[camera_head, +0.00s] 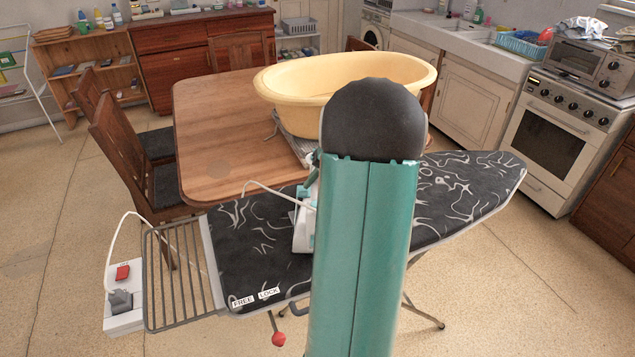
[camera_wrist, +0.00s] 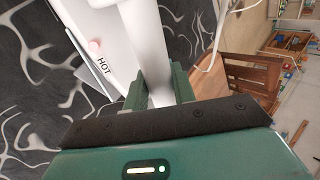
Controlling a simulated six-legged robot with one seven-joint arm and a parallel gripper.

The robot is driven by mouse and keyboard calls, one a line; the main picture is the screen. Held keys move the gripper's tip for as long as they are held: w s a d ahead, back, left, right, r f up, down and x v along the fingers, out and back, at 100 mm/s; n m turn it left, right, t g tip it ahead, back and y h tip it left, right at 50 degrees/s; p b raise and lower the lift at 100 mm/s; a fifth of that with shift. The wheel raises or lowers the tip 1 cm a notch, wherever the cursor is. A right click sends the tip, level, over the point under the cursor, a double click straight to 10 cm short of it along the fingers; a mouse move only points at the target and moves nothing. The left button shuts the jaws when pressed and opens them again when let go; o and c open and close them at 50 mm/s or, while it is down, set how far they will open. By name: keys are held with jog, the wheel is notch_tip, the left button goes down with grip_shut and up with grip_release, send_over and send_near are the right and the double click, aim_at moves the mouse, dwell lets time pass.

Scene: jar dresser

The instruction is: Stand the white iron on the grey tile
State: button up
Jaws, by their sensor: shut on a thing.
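The white iron (camera_head: 303,228) shows at the patterned ironing board, partly hidden behind my arm. In the wrist view the iron (camera_wrist: 112,62) has a pink dot and the word HOT on its side. My gripper (camera_wrist: 160,86) is shut on the iron's white handle, with a green finger on each side. In the head view my own arm hides most of the gripper. I cannot tell whether the iron touches the board or is just above it. I cannot make out the grey tile in either view.
The ironing board (camera_head: 460,185) has a wire rack (camera_head: 175,280) and a socket box (camera_head: 124,322) with a red switch at its left. A white cord (camera_head: 262,187) runs to the iron. Behind are a wooden table (camera_head: 220,130), a yellow tub (camera_head: 290,90) and chairs (camera_head: 130,150).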

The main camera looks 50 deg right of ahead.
jog(key=o, duration=1.1)
jog(key=shift+f, duration=0.2)
jog(key=v, duration=1.4)
jog(key=shift+a, duration=0.1)
